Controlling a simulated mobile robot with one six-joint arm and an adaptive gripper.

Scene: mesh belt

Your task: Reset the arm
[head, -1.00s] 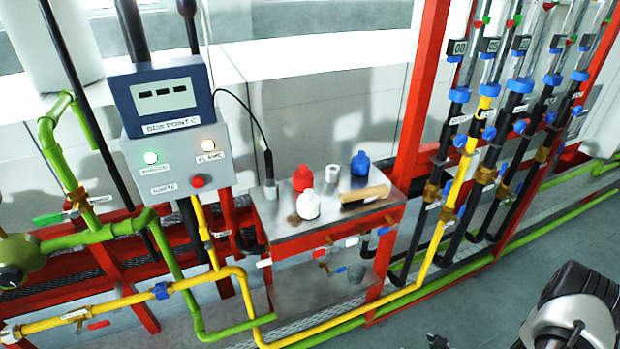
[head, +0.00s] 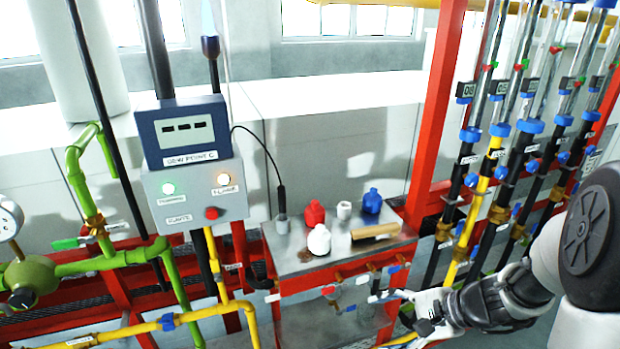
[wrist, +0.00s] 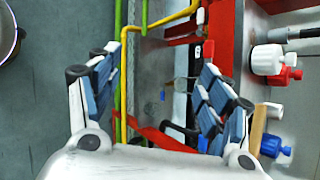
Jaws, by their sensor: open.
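My arm reaches in from the right in the head view. My gripper (head: 385,318) is in front of the small metal bench (head: 290,258), near its front edge and right side. In the wrist view my gripper (wrist: 158,75) has its two blue-padded fingers spread wide, with nothing between them but the yellow and green pipes and red frame farther off. The gripper looks empty and apart from the bench.
On the bench stand a white bottle (head: 319,240), a red bottle (head: 314,212), a blue bottle (head: 372,201), a white cup (head: 344,210) and a tan block (head: 376,231). A dew point panel (head: 185,130) stands left. Vertical pipes (head: 500,150) rise behind my arm.

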